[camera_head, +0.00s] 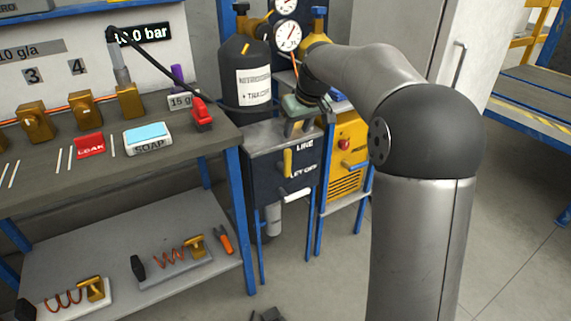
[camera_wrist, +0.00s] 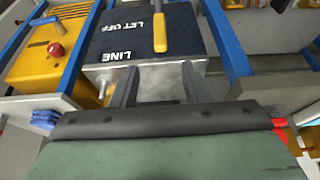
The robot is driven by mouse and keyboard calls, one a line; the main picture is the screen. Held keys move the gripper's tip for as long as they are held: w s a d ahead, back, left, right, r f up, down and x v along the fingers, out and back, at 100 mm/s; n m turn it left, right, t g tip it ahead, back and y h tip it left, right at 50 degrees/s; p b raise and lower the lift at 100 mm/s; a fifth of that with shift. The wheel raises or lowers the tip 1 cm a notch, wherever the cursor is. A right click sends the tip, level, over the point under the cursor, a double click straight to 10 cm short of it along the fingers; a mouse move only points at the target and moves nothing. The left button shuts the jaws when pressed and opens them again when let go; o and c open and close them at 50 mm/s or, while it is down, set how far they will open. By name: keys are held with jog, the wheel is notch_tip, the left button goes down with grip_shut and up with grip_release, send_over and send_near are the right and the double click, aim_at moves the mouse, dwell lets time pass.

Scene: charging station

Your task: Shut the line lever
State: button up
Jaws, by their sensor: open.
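The line lever (camera_head: 287,163) is a yellow handle on the dark front of a valve box (camera_head: 262,172), hanging roughly upright beside the words LINE and LET OFF. In the wrist view the yellow lever (camera_wrist: 160,32) shows upside down beyond my fingertips. My gripper (camera_head: 299,128) is above the front top edge of the box, partly hidden by its own green body. In the wrist view my gripper (camera_wrist: 160,80) is open and empty, its two dark fingers spread over the grey box top and apart from the lever.
A white handle (camera_head: 294,196) sticks out lower on the box. A dark cylinder (camera_head: 245,85) and gauges (camera_head: 288,37) stand behind. A yellow cabinet (camera_head: 347,150) with a red knob is at right. A workbench (camera_head: 110,160) is at left.

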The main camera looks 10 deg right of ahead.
aim_at(286, 160)
jog(key=b+x, duration=0.3)
jog(key=x, duration=1.2)
jog(key=shift+s+f, duration=0.1)
jog(key=shift+f, duration=0.05)
jog(key=shift+c, duration=0.3)
grip_shut()
